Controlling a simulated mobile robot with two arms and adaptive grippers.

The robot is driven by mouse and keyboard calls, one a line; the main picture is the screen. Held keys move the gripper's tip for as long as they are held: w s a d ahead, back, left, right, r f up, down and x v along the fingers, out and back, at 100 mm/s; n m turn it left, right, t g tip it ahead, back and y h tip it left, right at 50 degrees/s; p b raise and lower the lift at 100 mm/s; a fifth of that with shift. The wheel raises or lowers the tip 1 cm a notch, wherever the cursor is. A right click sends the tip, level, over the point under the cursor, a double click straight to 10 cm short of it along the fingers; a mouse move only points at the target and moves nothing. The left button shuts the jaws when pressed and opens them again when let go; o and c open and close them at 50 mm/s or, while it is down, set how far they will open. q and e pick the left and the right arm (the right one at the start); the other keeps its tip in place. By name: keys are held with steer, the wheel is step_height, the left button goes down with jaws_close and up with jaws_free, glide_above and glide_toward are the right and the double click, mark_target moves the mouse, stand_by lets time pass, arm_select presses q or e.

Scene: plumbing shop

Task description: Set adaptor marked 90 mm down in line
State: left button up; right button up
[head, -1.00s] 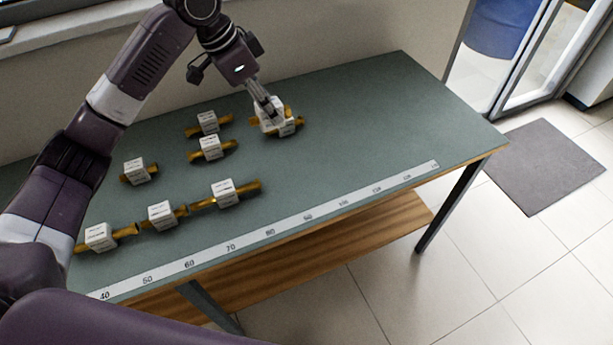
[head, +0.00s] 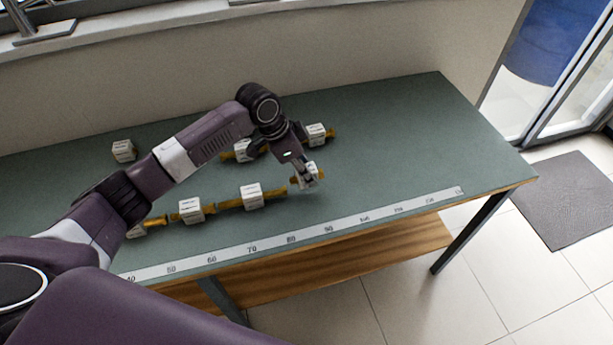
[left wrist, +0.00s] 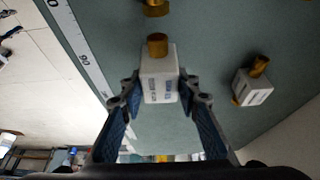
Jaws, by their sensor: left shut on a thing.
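My left gripper (head: 308,184) is shut on an adaptor, a white labelled block (head: 312,169) with brass ends. The held block (left wrist: 158,78) also shows between both fingers in the left wrist view, its brass end (left wrist: 157,45) pointing at another brass end (left wrist: 155,8) with a gap between. In the head view it is just right of a row of brass-ended adaptors, past the row's right block (head: 252,196). The row continues left with a middle block (head: 190,210) and a left one (head: 137,231), partly behind my arm. I cannot read the held label or tell whether the adaptor touches the table.
The green table (head: 400,130) has a white scale strip (head: 345,222) along its front edge. Loose adaptors lie behind: one at the back right (head: 317,132), one partly behind my wrist (head: 243,151), one at the back left (head: 122,150). The table's right part is clear.

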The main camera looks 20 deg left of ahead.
arm_select(q)
step_height(320, 180, down, 3)
steer(key=shift+f, duration=0.2)
arm_select(e)
steer(key=shift+w+r, duration=0.1)
steer(key=shift+r, duration=0.25)
steer(key=shift+a, duration=0.1)
arm_select(q)
steer(key=shift+f, duration=0.1)
steer(key=o, duration=1.2)
arm_select(e)
steer(key=shift+a, duration=0.45)
arm_select(q)
steer(key=shift+r, duration=0.25)
steer(key=b+v, duration=0.1)
steer(key=v, duration=1)
steer(key=shift+s+a+r+b, duration=0.1)
steer(key=shift+r+b, duration=0.25)
steer(key=shift+r, duration=0.05)
arm_select(e)
steer(key=shift+d+f, duration=0.2)
steer(key=shift+f, duration=0.35)
steer(key=shift+d+f, duration=0.2)
steer(key=shift+f, duration=0.35)
